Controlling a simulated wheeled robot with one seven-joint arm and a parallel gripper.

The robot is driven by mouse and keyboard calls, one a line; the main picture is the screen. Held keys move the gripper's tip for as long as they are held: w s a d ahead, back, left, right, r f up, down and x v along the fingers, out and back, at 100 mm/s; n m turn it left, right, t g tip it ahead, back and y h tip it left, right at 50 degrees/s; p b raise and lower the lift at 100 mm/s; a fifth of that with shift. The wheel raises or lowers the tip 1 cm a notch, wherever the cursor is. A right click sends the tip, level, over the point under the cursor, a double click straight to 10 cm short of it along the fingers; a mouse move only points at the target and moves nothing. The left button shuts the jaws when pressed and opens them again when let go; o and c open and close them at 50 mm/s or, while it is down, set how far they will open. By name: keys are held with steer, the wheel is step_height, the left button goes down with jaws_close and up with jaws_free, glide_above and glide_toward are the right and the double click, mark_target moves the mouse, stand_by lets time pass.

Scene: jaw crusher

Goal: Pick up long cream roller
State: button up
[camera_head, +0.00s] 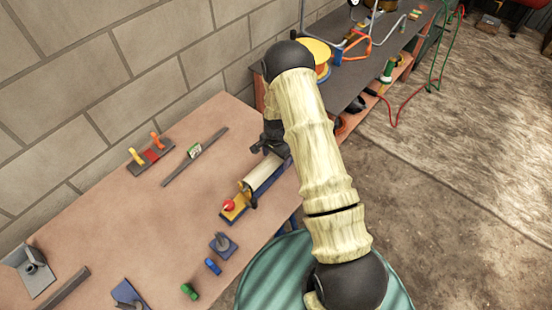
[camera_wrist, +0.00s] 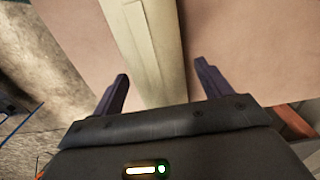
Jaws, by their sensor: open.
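The long cream roller (camera_head: 263,173) lies on a blue and yellow base near the right edge of the table, with a red knob at its near end. My gripper (camera_head: 272,142) is over its far end, which my gripper and arm partly hide. In the wrist view the roller (camera_wrist: 145,45) runs lengthwise between the two dark fingers of my gripper (camera_wrist: 161,70). The fingers are open, one on each side of it, with a visible gap. I cannot tell how far above the roller they are.
A block wall is behind. A dark bench (camera_head: 375,62) with cables stands at the back right.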

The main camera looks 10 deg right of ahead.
steer(key=shift+w+r, duration=0.1)
jaws_close()
stand_by(0.3)
step_height(320, 180, up, 10)
steer(key=shift+b, duration=1.25)
